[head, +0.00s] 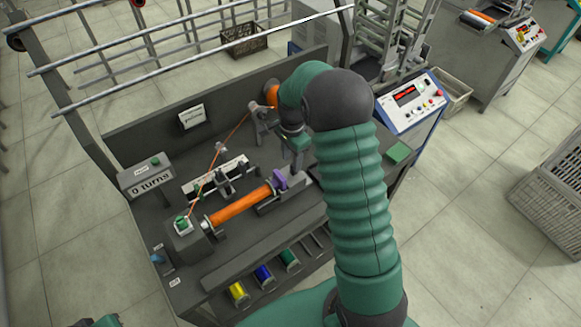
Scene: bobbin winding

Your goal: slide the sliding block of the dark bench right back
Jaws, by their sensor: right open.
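The dark bench (150,225) stands in the middle of the head view. On it, an orange bobbin (240,206) lies between the grey headstock (186,240) on the left and a purple piece (280,178) on the right. The grey sliding block (293,183) is just behind the purple piece, at the bobbin's right end. My right gripper (297,160) is above the sliding block, pointing down and open. My own arm partly covers it, and I cannot tell whether its fingers touch the block. Only a small green and dark bit of my left arm shows at the bottom left edge.
An orange thread runs from the guide post (258,112) to the headstock, past a white scale (205,182). A "0 turns" counter (147,176) stands at the left. Yellow, blue and green spools (263,274) lie in the front rack. A green pad (398,152) is at the right.

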